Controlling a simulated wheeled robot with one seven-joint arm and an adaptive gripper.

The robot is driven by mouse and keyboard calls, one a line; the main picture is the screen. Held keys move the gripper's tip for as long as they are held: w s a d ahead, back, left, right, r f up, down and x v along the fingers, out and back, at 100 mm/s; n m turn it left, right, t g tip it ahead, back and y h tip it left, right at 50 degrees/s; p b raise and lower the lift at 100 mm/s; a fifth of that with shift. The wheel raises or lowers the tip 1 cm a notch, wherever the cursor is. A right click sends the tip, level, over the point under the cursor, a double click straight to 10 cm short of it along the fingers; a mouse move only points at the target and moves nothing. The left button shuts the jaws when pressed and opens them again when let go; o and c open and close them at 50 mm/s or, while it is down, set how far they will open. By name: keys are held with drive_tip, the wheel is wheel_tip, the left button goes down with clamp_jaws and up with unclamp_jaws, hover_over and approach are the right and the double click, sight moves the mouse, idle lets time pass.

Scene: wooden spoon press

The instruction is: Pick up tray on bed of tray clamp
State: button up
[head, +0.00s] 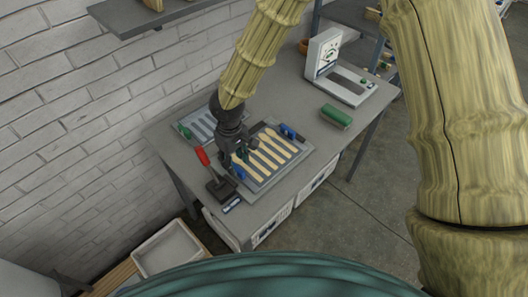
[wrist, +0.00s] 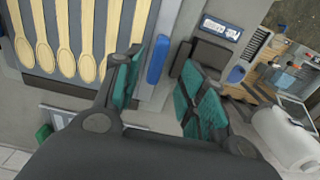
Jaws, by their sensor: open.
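The tray (head: 290,157) is grey with several pale wooden spoons in slots and blue handles at two ends. It lies on the bench, apparently on the clamp bed; the contact is hidden. It also shows in the wrist view (wrist: 75,18). The tray clamp (head: 220,189) has a dark base and red lever (head: 203,157), beside the tray's near-left end. My gripper (head: 241,152) is low at the tray's left side. In the wrist view my gripper (wrist: 162,74) is open, with a blue handle (wrist: 158,58) visible between its teal-padded fingers; I cannot tell if they touch it.
A second grey slotted tray (head: 203,122) with a green handle lies behind my gripper by the wall. A green block (head: 336,117) and a white device with a dial (head: 325,54) stand to the right on the bench (head: 285,98). Bench surface between them is clear.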

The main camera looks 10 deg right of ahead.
sight(237, 168)
drive_tip(key=shift+s+f, duration=0.1)
drive_tip(key=shift+f, duration=0.15)
drive_tip(key=shift+w+d+f+p, duration=0.1)
drive_tip(key=shift+f+p, duration=0.4)
drive_tip(key=shift+f, duration=0.15)
drive_tip(key=shift+w+d+f+p, duration=0.1)
drive_tip(key=shift+f+p, duration=0.35)
drive_tip(key=shift+f, duration=1.25)
clamp_jaws()
